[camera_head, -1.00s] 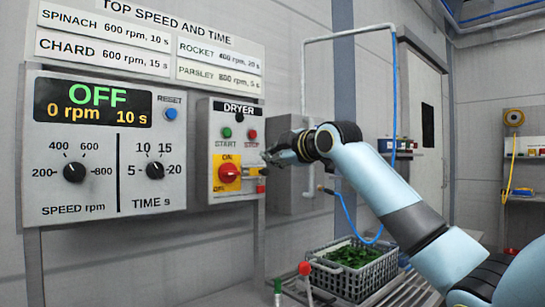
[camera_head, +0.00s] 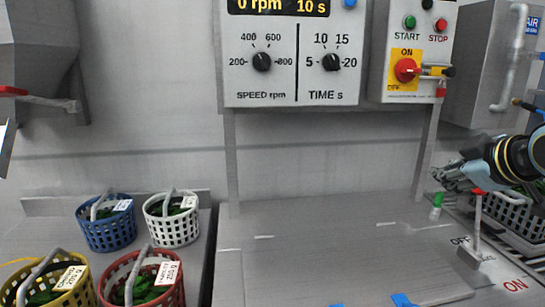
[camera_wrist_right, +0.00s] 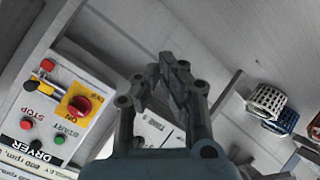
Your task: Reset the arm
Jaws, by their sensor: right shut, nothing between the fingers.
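My right gripper (camera_head: 462,178) is shut and empty. In the head view it hangs at the right, below the dryer panel and above the steel counter, beside a red-topped lever (camera_head: 478,215) and a green-topped one (camera_head: 437,205). In the right wrist view its closed fingers (camera_wrist_right: 172,75) point up the picture. The dryer panel (camera_head: 380,75) has a red rotary switch (camera_head: 407,70) on a yellow plate; it also shows in the wrist view (camera_wrist_right: 80,106), apart from the fingers. My left gripper is not in view.
A control panel (camera_head: 240,90) with speed and time knobs is on the wall. Blue (camera_head: 108,238), white (camera_head: 188,228), yellow (camera_head: 85,295) and red (camera_head: 112,290) baskets of greens stand at the left. A grey crate (camera_head: 510,212) is at the right. The middle counter (camera_head: 330,245) is mostly clear.

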